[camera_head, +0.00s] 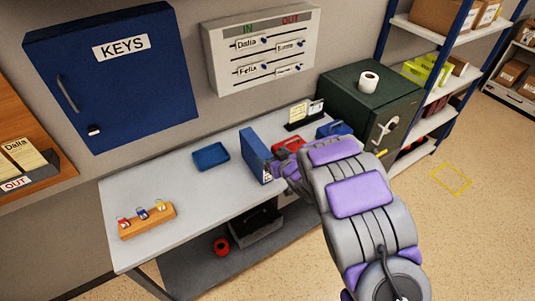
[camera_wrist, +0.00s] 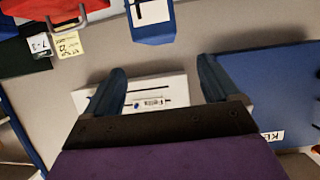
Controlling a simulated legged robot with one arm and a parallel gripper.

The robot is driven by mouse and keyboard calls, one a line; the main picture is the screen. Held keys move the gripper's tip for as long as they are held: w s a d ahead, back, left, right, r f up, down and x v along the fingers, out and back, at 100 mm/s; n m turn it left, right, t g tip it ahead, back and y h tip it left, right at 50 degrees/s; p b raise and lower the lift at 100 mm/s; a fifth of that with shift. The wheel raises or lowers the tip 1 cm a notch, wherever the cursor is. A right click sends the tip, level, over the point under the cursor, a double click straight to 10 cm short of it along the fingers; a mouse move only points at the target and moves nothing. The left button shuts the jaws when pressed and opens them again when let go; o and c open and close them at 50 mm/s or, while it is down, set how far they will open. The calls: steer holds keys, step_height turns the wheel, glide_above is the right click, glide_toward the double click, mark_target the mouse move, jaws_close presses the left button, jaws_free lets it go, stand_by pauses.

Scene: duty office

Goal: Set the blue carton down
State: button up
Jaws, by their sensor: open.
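The blue carton (camera_head: 252,153) stands upright on the grey table, with a pale label on its narrow near side. In the wrist view a blue box with a white label, seemingly the carton (camera_wrist: 151,30), shows at the top edge, partly cut off. My gripper (camera_head: 284,171) is just right of the carton in the head view, partly hidden by my arm. In the wrist view my gripper (camera_wrist: 162,70) has its fingers spread wide with nothing between them. The carton lies outside the fingers.
A blue tray (camera_head: 211,156) and a wooden block with colored tags (camera_head: 148,221) are on the table's left. A red item (camera_head: 289,145), a card stand (camera_head: 303,114) and a green safe (camera_head: 371,104) are right. The table's middle front is clear.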

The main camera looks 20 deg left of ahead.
steer(key=shift+s+d+r, duration=0.15)
steer(key=shift+s+d, duration=0.15)
steer(key=w+d+r+m+h, duration=0.1)
steer(key=d+r+m+h, duration=0.15)
steer(key=d, duration=0.55)
steer(key=w+d+r+m+h, duration=0.1)
steer(key=d+r+h, duration=0.3)
steer(key=d, duration=0.3)
steer(key=s+d+r+m+g+h, duration=0.1)
steer(key=s+d+r+h, duration=0.15)
steer(key=s+d, duration=0.35)
steer(key=s+d+r+m+g+h, duration=0.15)
steer(key=s+d+r, duration=0.25)
steer(key=d, duration=0.5)
steer(key=s+d+r+m+g, duration=0.1)
steer(key=s+r+g, duration=0.1)
steer(key=s, duration=1)
steer(key=s+d+r+m+g, duration=0.1)
steer(key=s+g, duration=0.2)
steer(key=s, duration=1)
steer(key=s+d+r+m+g, duration=0.1)
steer(key=s+r+g, duration=0.1)
steer(key=s, duration=1)
steer(key=shift+s+r+g+y, duration=0.35)
steer(key=shift+s+g, duration=0.05)
steer(key=shift+g, duration=0.35)
